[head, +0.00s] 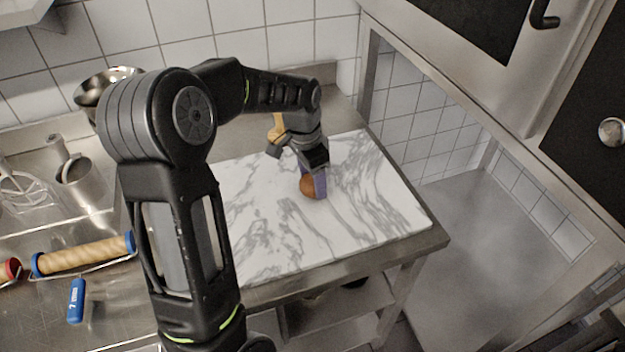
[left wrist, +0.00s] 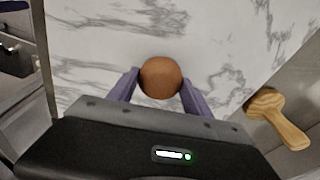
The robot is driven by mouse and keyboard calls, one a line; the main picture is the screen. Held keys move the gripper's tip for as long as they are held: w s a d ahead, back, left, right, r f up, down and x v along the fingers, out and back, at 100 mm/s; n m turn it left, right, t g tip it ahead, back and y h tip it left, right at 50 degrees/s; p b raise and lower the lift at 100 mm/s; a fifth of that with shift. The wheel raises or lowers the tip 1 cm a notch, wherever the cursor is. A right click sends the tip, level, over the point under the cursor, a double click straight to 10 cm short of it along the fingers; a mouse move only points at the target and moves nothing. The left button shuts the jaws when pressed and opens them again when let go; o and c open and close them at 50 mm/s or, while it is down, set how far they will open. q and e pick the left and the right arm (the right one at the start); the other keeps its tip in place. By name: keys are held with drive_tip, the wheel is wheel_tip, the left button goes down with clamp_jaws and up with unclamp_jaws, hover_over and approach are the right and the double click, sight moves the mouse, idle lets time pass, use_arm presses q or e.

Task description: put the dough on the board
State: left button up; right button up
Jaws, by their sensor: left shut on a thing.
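The dough is a brown ball (head: 308,187); it also shows in the left wrist view (left wrist: 160,77). My left gripper (head: 314,186) is shut on the dough, with its purple fingers on either side of the ball in the left wrist view (left wrist: 161,88). The board is a white marble slab (head: 375,205) with grey veins, lying on the steel counter. The gripper and dough are over the board's middle; I cannot tell whether the dough touches it. My arm hides the board's left part. My right gripper is not in view.
A wooden tool (head: 277,127) lies beyond the board's back edge; it also shows in the left wrist view (left wrist: 277,117). A roller (head: 82,255), a metal bowl (head: 97,88) and a whisk (head: 22,188) are at left. The board's right part is clear.

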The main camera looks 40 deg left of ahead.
sight(307, 189)
use_arm(q)
drive_tip(key=shift+f, duration=0.5)
drive_tip(key=shift+f, duration=0.1)
drive_tip(key=o, duration=1.5)
drive_tip(key=r, duration=0.4)
drive_tip(key=s+r+b, duration=0.1)
drive_tip(key=r, duration=0.7)
drive_tip(key=shift+s+a+r, duration=0.1)
drive_tip(key=shift+s+a, duration=0.05)
drive_tip(key=shift+a, duration=0.15)
